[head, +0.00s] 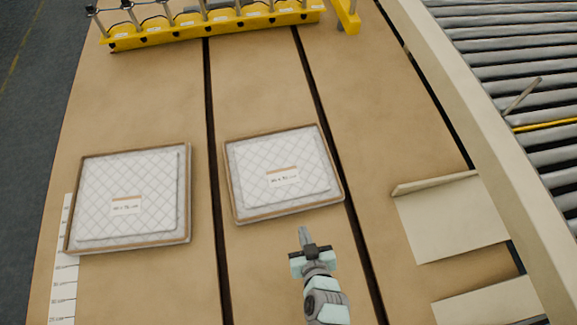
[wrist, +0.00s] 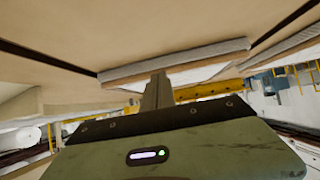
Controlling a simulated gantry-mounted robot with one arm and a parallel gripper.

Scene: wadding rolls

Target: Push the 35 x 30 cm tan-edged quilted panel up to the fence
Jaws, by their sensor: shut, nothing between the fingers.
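Two tan-edged quilted panels lie flat on the tan table. The middle panel (head: 280,172) is slightly turned, and the left panel (head: 130,195) looks a little larger. Both labels are too small to read surely. My gripper (head: 303,232) is shut and empty, just short of the middle panel's near edge, right of its centre, apparently apart from it. In the wrist view, which looks upside down, my fingers (wrist: 158,90) point at that panel's edge (wrist: 175,63); the other panel (wrist: 290,45) shows at the right. The yellow fence (head: 215,28) crosses the far end.
Dark grooves run lengthwise along the table. A white ruler strip (head: 63,270) lies at the left edge. Cardboard pieces (head: 455,220) lie at the right, beside a pale rail and a roller conveyor (head: 520,70). The table between the panels and the fence is clear.

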